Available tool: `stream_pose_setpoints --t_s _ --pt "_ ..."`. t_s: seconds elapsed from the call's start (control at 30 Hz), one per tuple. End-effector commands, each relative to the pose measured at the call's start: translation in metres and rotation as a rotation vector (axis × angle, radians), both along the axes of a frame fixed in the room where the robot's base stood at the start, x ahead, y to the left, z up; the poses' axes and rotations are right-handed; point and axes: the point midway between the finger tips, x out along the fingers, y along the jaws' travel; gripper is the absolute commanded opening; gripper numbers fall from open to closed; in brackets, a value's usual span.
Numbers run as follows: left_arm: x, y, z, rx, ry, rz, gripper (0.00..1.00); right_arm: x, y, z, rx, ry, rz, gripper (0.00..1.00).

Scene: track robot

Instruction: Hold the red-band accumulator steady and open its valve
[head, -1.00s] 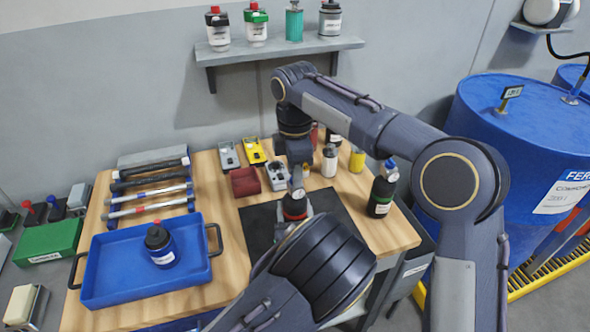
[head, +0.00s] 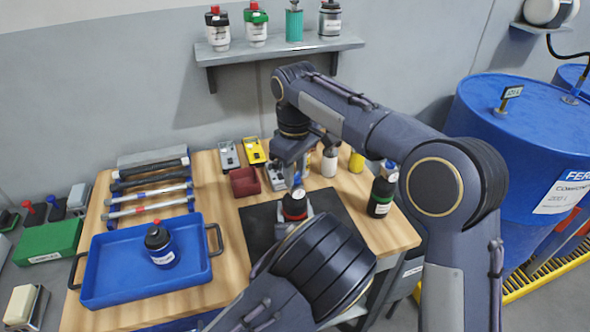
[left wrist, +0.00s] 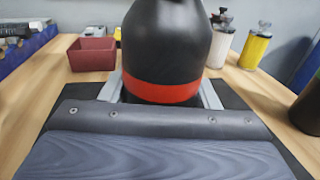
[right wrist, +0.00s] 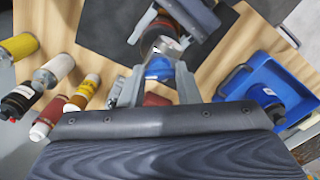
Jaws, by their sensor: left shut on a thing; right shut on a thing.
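The red-band accumulator (head: 295,206) is a black bottle standing upright on the dark mat (head: 259,228). It fills the middle of the left wrist view (left wrist: 165,50), its red band just above the gripper. My left gripper (left wrist: 165,92) is shut on its lower body, a grey finger on each side. My right gripper (head: 296,178) points down from above, shut on the blue valve knob (right wrist: 160,68) at the accumulator's top. In the head view, my left arm partly hides the mat and the left gripper.
A green-band bottle (head: 380,197) stands right of the mat. A blue tray (head: 108,285) at left holds another black bottle (head: 160,246). A red bin (head: 244,182), small devices, and white (head: 329,162) and yellow (head: 357,160) bottles stand behind. A shelf (head: 290,46) hangs above.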

Motion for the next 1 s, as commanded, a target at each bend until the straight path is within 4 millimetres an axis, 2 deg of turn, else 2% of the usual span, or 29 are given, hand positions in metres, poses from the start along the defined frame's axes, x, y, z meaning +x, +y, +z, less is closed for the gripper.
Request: stream_pose_setpoints --t_s 0.5,0.7,1.0 --pt "-0.0002 -0.0002 0.0005 -0.001 -0.001 0.000 0.19 0.0007 0.0002 0.0009 0.002 -0.004 -0.439 0.06" --pt "-0.0002 -0.0002 0.0005 -0.001 -0.001 0.000 0.19 0.0008 0.0000 0.0008 0.002 -0.004 -0.544 0.06" --pt "-0.0002 -0.0002 0.0004 -0.001 -0.001 0.000 0.19 0.0010 -0.0002 0.0007 0.002 -0.004 -0.613 0.06"
